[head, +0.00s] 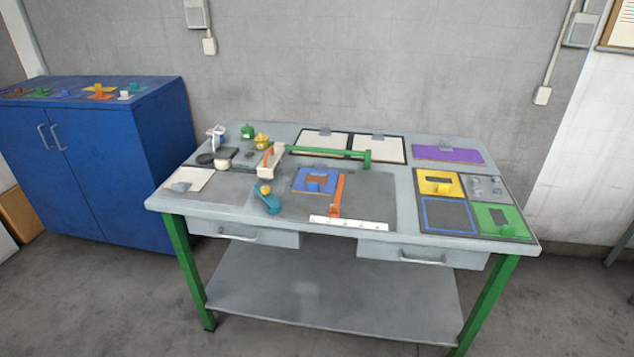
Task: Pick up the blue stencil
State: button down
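The blue stencil (301,184) lies on the grey mat (377,205) near the middle of the workbench. It is a flat blue plate with a cutout and a raised blue grip at its front edge. An orange tool (339,193) lies just to its right, close to or touching its edge. A long green bar (325,153) lies behind it. My gripper does not show in this view.
A white ruler strip (349,223) lies in front. A teal tool with a yellow knob (268,200) lies left. At right, a yellow stencil (455,189), a green stencil (488,216) and a blue-outlined empty square (447,216) sit together. A blue cabinet (95,160) stands left.

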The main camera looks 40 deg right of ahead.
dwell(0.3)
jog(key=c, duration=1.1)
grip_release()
